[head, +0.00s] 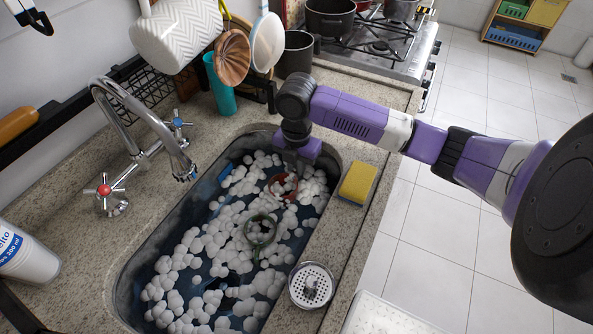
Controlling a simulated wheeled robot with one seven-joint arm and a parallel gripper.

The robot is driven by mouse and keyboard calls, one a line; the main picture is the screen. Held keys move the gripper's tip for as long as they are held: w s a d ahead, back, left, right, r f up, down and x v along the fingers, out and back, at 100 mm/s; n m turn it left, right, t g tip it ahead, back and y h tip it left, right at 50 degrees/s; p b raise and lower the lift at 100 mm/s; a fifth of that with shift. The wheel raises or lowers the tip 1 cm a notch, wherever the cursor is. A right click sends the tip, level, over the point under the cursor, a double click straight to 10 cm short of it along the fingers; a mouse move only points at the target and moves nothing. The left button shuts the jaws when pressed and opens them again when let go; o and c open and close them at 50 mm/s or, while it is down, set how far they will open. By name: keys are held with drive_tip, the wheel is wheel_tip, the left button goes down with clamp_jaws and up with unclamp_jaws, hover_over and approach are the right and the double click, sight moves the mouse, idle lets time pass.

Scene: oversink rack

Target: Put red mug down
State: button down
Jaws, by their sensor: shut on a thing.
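The red mug (283,186) is in the sink, low among the white foam at its far end. Only part of its reddish rim and side shows. My gripper (291,168) reaches down into the far end of the sink, right above the red mug, and is shut on it. The fingertips are small and partly hidden by the wrist. I cannot tell whether the mug touches the sink bottom.
A green mug (260,230) sits in the foam nearer the middle of the sink (121,290). A yellow sponge (357,183) and a drain strainer (311,285) lie on the right counter edge. The faucet (150,140) stands at the left. A teal cup (220,92) and hanging dishes are behind.

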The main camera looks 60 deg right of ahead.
drive_tip(key=shift+f, duration=0.2)
drive_tip(key=c, duration=1.5)
unclamp_jaws()
wheel_tip(320, 180, up, 12)
drive_tip(key=shift+r, duration=0.2)
drive_tip(key=shift+r, duration=0.1)
